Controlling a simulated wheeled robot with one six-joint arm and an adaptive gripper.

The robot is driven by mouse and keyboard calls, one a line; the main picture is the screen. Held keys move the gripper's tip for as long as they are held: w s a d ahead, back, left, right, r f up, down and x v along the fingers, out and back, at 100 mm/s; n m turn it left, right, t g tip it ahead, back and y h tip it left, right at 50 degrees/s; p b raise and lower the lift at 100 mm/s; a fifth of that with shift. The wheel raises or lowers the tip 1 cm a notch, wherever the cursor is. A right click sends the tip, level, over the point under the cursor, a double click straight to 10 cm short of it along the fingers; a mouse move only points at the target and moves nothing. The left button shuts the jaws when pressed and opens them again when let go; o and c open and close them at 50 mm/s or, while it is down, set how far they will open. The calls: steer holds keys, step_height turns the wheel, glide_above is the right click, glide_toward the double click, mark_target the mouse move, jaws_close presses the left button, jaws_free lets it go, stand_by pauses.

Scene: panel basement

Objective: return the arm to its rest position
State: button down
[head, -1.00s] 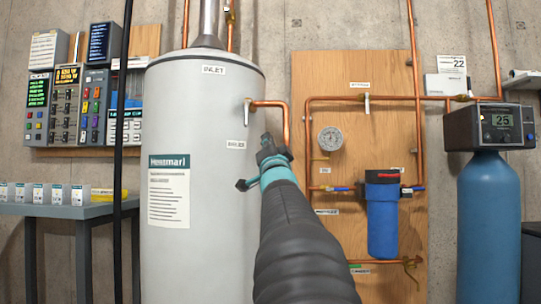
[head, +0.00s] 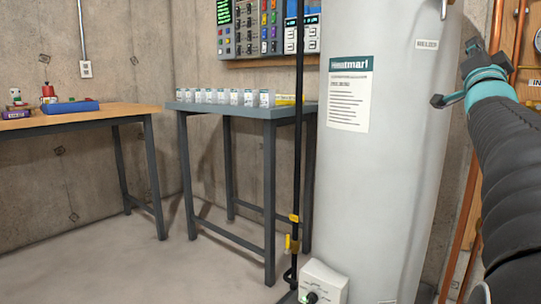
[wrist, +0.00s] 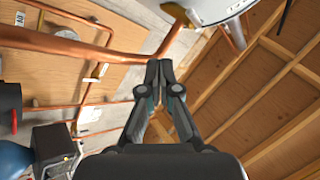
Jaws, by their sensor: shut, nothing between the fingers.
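My gripper (wrist: 160,75) is shut and empty in the wrist view, its two fingers together and pointing up toward a copper pipe (wrist: 75,45) and the ceiling. In the head view my gripper (head: 474,50) is at the upper right, raised in front of the right side of the white water heater (head: 385,160). My dark ribbed arm with its teal band reaches up to it from the lower right. I cannot tell how much space lies between the fingertips and the pipe.
A grey table (head: 230,110) with several small boxes stands left of the heater, and a wooden workbench (head: 80,117) is at the far left. A black vertical pipe (head: 299,130) with yellow valves runs beside the heater. The floor (head: 110,260) at the lower left is clear.

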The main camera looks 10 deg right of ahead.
steer(key=w+d+f+n+g+y, duration=0.1)
steer(key=d+f+n+g+y, duration=0.2)
steer(key=f+g, duration=1.05)
steer(key=s+a+f+n+t+y+p, duration=0.1)
steer(key=a+f+n+t+y+p, duration=0.3)
steer(key=f, duration=1)
steer(key=s+a+f+n+g+y+p, duration=0.1)
steer(key=s+a+f+g, duration=0.1)
steer(key=s+a+f, duration=0.4)
steer(key=s+a+f+n+g+y, duration=0.2)
steer(key=a+f, duration=0.1)
steer(key=a, duration=0.6)
steer(key=s+a+f+n+g+y+p, duration=0.1)
steer(key=s+a+f, duration=0.2)
steer(key=a+f, duration=0.3)
steer(key=s+a+r+n+y+p, duration=0.1)
steer(key=s+a+n+p, duration=0.1)
steer(key=s+a, duration=0.2)
steer(key=s+a+r+n+y+p, duration=0.1)
steer(key=s+a, duration=0.4)
steer(key=a, duration=0.6)
steer(key=shift+s+a+n+g+y+p, duration=0.2)
steer(key=shift+n+g+y+p, duration=0.25)
steer(key=shift+n+p, duration=0.45)
